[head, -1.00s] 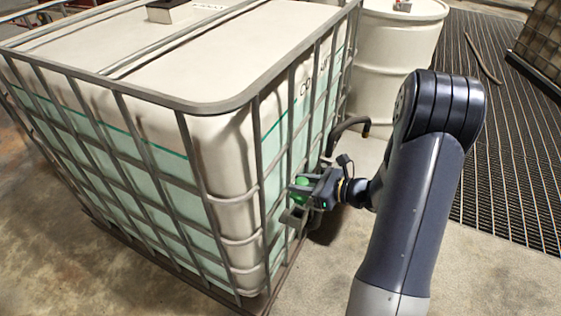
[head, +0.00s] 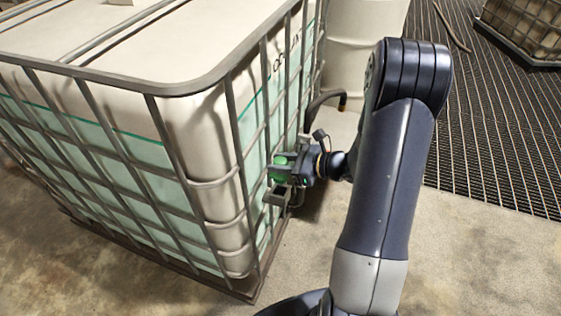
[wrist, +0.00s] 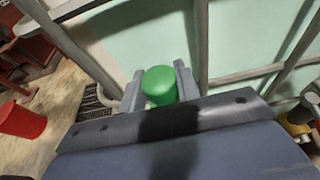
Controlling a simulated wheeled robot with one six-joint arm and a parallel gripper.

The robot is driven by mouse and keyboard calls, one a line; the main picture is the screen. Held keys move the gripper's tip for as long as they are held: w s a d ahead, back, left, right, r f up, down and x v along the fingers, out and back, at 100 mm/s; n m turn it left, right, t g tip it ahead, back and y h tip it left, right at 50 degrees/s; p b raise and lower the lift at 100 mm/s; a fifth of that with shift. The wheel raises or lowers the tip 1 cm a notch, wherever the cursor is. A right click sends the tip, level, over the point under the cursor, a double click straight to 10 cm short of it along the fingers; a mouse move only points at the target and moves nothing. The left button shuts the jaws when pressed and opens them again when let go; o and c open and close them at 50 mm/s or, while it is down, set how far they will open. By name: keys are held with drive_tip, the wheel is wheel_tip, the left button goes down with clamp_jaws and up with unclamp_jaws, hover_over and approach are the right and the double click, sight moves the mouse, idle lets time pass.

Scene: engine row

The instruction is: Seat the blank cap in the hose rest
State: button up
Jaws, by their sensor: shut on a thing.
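The blank cap, a green round piece (head: 280,166), is between the fingers of my gripper (head: 279,172), beside the caged tank's right side. In the wrist view the green cap (wrist: 159,85) sits between the two grey fingers of my gripper (wrist: 158,88), which is shut on it. A grey bracket (head: 276,197) on the cage, which looks like the hose rest, shows just below the cap in the head view. I cannot tell whether cap and bracket touch. The bracket is not clearly seen in the wrist view.
The large tank in its metal cage (head: 152,105) fills the left. A white drum (head: 362,50) stands beyond. A red container (wrist: 22,121) shows at the wrist view's left. Concrete floor at front right is open.

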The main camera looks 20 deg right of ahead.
sight(280, 177)
drive_tip(key=shift+f+b, duration=3.15)
drive_tip(key=shift+f, duration=0.7)
drive_tip(key=o, duration=1.1)
drive_tip(key=v, duration=1.1)
drive_tip(key=shift+p, duration=0.4)
drive_tip(key=shift+w+a, duration=0.1)
drive_tip(key=shift+a, duration=0.05)
drive_tip(key=b+x, duration=0.1)
drive_tip(key=x, duration=1)
drive_tip(key=shift+r+p, duration=0.65)
drive_tip(key=shift+p, duration=0.05)
drive_tip(key=shift+r+p, duration=0.45)
drive_tip(key=shift+r, duration=0.05)
